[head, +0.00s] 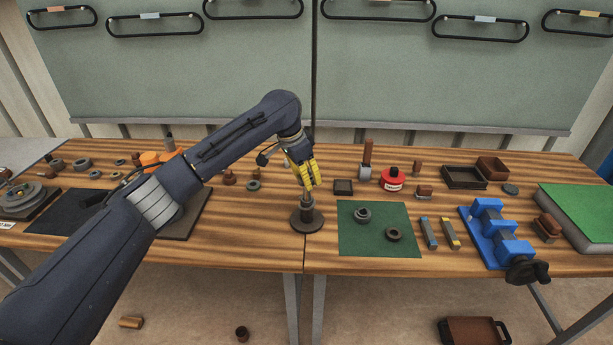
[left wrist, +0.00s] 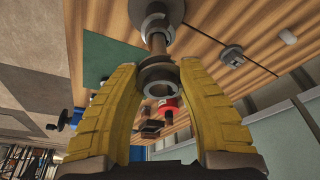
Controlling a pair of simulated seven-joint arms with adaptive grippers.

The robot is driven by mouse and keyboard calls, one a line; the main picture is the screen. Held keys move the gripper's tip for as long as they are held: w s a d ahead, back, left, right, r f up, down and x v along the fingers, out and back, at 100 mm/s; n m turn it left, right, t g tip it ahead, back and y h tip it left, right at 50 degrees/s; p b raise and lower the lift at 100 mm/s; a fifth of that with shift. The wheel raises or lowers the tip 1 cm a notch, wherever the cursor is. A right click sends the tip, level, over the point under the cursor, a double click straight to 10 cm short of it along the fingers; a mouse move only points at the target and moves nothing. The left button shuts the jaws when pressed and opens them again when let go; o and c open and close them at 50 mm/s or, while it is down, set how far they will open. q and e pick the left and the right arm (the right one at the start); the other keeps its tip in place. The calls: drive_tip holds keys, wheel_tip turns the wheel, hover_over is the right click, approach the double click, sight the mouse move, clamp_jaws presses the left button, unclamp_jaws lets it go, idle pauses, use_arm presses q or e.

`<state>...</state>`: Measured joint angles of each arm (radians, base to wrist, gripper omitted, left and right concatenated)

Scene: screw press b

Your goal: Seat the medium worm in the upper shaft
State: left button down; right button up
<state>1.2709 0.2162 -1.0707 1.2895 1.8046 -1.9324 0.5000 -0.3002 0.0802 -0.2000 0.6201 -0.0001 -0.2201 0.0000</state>
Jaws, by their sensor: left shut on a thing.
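My left gripper (head: 311,184) comes in from the left and points down over an upright shaft on a round dark base (head: 307,225). In the left wrist view, its yellow fingers (left wrist: 158,88) are shut on a grey-brown ring-shaped part, apparently the medium worm (left wrist: 156,72). The worm is in line with the brown shaft (left wrist: 157,42), at its gripper-side end. I cannot tell whether the worm is around the shaft or just above it. The fingers hide part of the worm in the head view. My right gripper is not in view.
A green mat (head: 379,244) with two ring parts lies right of the base. Beyond it are two small bars, a blue vise (head: 492,232) and a green-topped block (head: 585,212). A red container (head: 392,180) and small dark trays stand behind. Several loose parts lie left.

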sight(306, 191)
use_arm(q)
drive_tip(key=shift+f, duration=0.25)
drive_tip(key=shift+f, duration=1)
drive_tip(key=shift+f, duration=0.25)
idle(0.7)
drive_tip(key=shift+f, duration=1.05)
drive_tip(key=shift+f, duration=0.2)
drive_tip(key=c, duration=0.7)
unclamp_jaws()
drive_tip(key=shift+c, duration=0.2)
drive_tip(key=shift+r, duration=0.1)
drive_tip(key=shift+v, duration=1.4)
